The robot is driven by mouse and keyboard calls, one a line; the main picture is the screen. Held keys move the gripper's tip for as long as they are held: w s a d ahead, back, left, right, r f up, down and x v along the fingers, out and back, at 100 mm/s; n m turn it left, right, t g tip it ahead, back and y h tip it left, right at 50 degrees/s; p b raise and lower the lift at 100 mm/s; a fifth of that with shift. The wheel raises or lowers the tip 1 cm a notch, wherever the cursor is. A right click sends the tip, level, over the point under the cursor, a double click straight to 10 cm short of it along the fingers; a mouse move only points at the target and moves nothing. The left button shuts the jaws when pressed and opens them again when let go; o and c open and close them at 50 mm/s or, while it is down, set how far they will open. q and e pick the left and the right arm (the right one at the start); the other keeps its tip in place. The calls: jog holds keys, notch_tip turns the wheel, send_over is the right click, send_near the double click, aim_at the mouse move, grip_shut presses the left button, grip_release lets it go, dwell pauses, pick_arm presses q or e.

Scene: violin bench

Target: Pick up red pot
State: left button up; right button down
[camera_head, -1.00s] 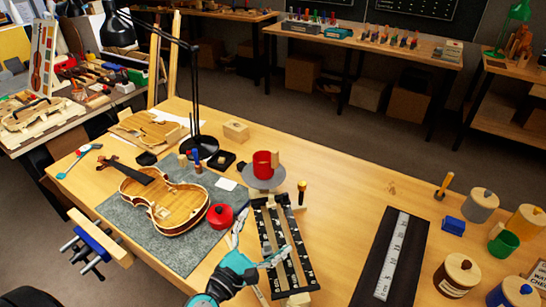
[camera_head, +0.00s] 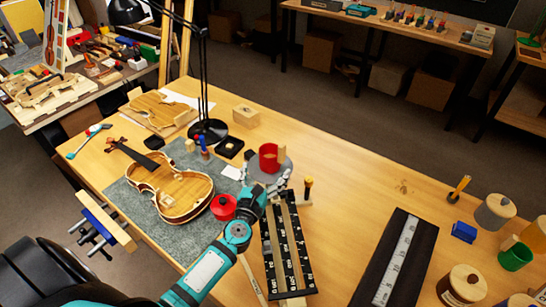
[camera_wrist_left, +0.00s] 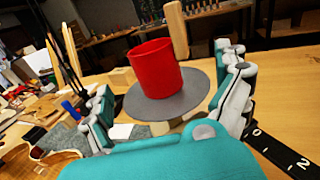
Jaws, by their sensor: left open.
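The red pot (camera_head: 268,160) is an open red cylinder standing upright on a round grey plate (camera_head: 285,166), with a pale wooden piece sticking up at its right side. In the left wrist view, the red pot (camera_wrist_left: 155,70) stands on the grey disc (camera_wrist_left: 190,97). My left gripper (camera_head: 264,182) is at the near side of the plate. In the left wrist view, its fingers (camera_wrist_left: 168,92) are spread to either side of the disc, open and empty, with the pot ahead between them. My right gripper is not in view.
A violin (camera_head: 178,187) lies on a grey mat to the left, with a red lidded pot (camera_head: 223,207) beside it. A black lamp (camera_head: 205,128) stands behind. A black slotted board (camera_head: 287,245) lies near my left arm. Clear table lies right of the plate.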

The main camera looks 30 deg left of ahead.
aim_at(270, 164)
pick_arm(q)
jog(key=shift+w+a, duration=0.15)
jog(key=shift+w, duration=0.75)
jog(key=w, duration=0.4)
jog(key=shift+a+f, duration=0.25)
jog(key=shift+a, duration=0.1)
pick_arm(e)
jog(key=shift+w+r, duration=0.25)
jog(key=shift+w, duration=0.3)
pick_arm(q)
jog(key=shift+s+r, duration=0.1)
jog(key=shift+c, duration=0.4)
jog(key=c, duration=0.9)
jog(key=shift+c, duration=0.8)
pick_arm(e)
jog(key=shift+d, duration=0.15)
